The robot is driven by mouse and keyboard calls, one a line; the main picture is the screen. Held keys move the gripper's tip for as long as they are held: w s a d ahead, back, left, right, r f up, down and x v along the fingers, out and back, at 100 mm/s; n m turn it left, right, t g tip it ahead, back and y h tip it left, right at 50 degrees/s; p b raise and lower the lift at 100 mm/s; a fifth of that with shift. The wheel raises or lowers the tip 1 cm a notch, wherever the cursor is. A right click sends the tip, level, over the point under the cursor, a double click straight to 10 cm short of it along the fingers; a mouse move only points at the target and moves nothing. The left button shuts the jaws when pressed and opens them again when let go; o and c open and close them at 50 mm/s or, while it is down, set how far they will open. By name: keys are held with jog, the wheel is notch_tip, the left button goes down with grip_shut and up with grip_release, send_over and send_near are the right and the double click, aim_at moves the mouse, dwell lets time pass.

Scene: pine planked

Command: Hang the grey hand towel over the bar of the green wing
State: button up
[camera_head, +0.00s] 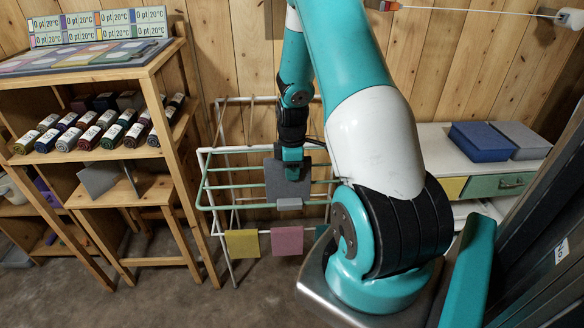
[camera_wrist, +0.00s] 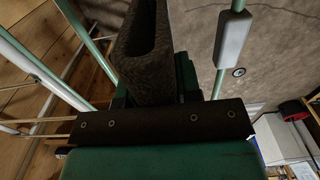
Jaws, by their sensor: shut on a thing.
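The grey hand towel (camera_head: 288,183) hangs down from my gripper (camera_head: 292,156) in the head view, in front of the rack's wall-side bars. My gripper is shut on its upper edge. In the wrist view the towel (camera_wrist: 148,50) is a folded dark grey loop between the jaws (camera_wrist: 152,92). The green wing (camera_head: 240,206) reaches out from the drying rack, its bars running left to right. A light grey sleeve (camera_head: 289,203) sits on its front bar, just below the towel; it also shows in the wrist view (camera_wrist: 234,38). I cannot tell whether the towel touches a bar.
Yellow (camera_head: 243,243) and pink (camera_head: 287,241) cloths hang on a lower bar. A wooden shelf (camera_head: 130,195) with rolled goods stands left. A white cabinet (camera_head: 440,150) carrying blue and grey stacks (camera_head: 487,141) stands right. Open floor (camera_head: 180,295) lies in front of the rack.

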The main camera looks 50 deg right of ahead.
aim_at(292, 188)
jog(key=shift+f+b, duration=2.55)
jog(key=shift+f, duration=1.25)
jog(key=o, duration=1.4)
jog(key=shift+c, duration=0.2)
jog(key=shift+r, duration=0.15)
notch_tip(292, 188, up, 9)
jog(key=p, duration=0.7)
